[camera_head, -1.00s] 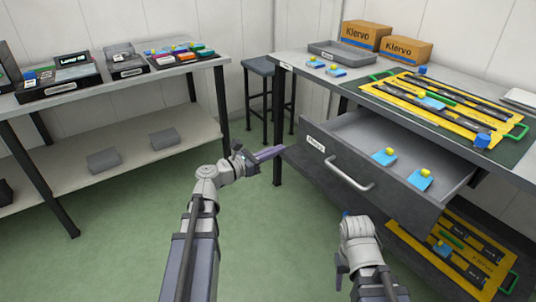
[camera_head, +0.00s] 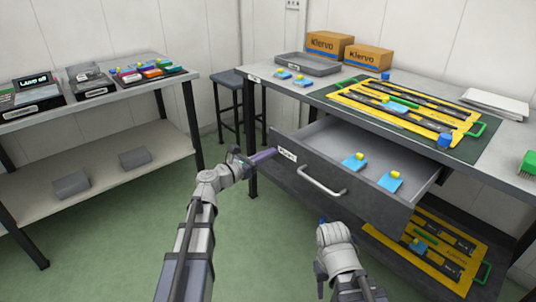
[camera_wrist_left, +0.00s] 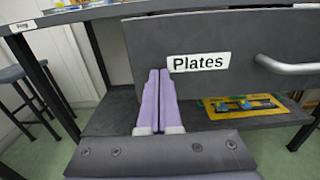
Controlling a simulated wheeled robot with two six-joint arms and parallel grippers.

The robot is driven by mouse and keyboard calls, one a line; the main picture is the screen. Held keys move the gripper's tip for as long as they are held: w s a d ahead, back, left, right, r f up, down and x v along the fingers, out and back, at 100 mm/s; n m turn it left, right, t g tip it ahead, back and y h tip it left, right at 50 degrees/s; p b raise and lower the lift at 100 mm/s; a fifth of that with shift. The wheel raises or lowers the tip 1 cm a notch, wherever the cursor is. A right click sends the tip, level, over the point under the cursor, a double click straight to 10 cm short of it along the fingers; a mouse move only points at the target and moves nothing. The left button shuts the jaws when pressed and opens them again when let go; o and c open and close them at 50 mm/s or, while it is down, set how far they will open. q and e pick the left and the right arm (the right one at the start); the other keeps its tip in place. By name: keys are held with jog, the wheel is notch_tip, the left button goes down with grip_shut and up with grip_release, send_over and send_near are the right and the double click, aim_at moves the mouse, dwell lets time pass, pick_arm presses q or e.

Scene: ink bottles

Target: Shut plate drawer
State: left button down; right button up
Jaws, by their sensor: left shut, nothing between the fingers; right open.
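The grey plate drawer (camera_head: 350,188) hangs open under the right-hand workbench. Its front has a "Plates" label (camera_head: 287,154) and a silver bar handle (camera_head: 322,182). Two blue pieces with yellow tops (camera_head: 354,161) lie inside it. My left gripper (camera_head: 272,155) is shut and empty, its purple fingers pointing at the drawer front near the label. In the left wrist view the fingertips (camera_wrist_left: 160,72) are beside the "Plates" label (camera_wrist_left: 199,62), left of the handle (camera_wrist_left: 288,66); contact cannot be told. My right gripper (camera_head: 322,272) is low in front of the drawer, its fingers mostly hidden.
The workbench (camera_head: 262,82) carries a grey tray (camera_head: 308,65), cardboard boxes (camera_head: 367,58) and a yellow frame (camera_head: 425,118). A lower shelf holds another yellow frame (camera_head: 425,250). A stool (camera_head: 228,78) stands behind. A second bench (camera_head: 135,88) is at left. Green floor between is clear.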

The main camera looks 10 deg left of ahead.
aim_at(324, 132)
pick_arm(q)
jog(key=x, duration=2.8)
jog(key=shift+w, duration=0.3)
pick_arm(e)
jog(key=shift+a, duration=0.1)
pick_arm(q)
jog(key=v, duration=1.5)
jog(key=shift+d, duration=0.2)
pick_arm(e)
jog(key=shift+s+a, duration=0.1)
jog(key=shift+a, duration=0.35)
